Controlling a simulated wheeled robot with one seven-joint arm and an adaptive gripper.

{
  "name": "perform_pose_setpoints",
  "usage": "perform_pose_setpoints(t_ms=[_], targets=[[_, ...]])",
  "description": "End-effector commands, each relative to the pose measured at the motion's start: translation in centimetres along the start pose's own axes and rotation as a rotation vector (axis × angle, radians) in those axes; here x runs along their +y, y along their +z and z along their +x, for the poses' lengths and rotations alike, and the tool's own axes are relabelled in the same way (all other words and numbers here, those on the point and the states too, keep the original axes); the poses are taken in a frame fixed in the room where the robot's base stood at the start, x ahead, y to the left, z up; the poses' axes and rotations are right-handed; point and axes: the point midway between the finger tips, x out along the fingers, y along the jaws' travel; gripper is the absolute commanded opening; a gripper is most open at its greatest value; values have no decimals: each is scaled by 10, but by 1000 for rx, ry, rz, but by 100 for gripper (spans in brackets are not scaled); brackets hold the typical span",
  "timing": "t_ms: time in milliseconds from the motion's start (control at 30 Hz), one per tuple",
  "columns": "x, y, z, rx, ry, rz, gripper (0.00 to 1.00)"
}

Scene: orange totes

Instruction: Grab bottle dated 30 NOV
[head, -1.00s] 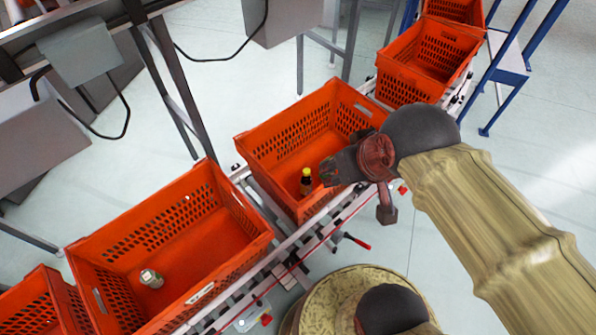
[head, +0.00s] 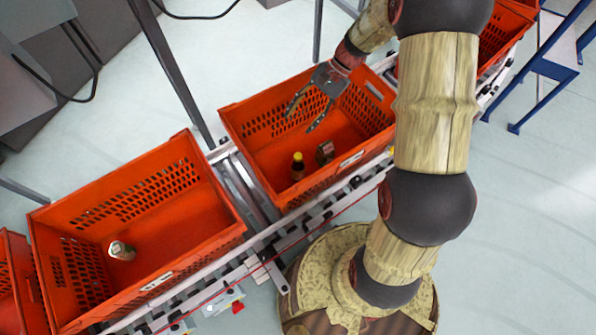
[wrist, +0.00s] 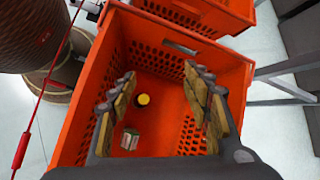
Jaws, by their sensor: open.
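A dark bottle with a yellow cap (head: 297,167) stands upright in the middle orange tote (head: 268,192). Beside it sits a small greenish-grey container with a light label (head: 325,152). A pale can-like container (head: 122,251) lies in the left tote (head: 140,313). No date can be read on any of them. My gripper (head: 301,121) is open and empty over the middle tote, above and behind the bottle. In the wrist view, the yellow cap (wrist: 143,99) and the small container (wrist: 130,139) show between the spread fingers (wrist: 160,74), below them and nearer the left finger.
The tote walls rise around the items. The totes stand in a row on a conveyor with metal rails (head: 262,240). Another orange tote (head: 508,40) is at the upper right. The floor of the middle tote is otherwise clear where visible.

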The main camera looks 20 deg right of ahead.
Motion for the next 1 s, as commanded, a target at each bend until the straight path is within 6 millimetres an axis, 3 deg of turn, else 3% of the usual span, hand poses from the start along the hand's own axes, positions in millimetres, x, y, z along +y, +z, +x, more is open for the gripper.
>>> perform_pose_setpoints(t_ms=[33, 200, 433, 700, 1000], targets=[[7, -24, 22, -47, -19, 61, 49], [23, -87, 83, -188, -101, 257, 49], [51, -149, 156, -342, -204, 475, 49], [64, -170, 188, -405, -250, 564, 49], [57, -163, 213, -408, -251, 568, 49]])
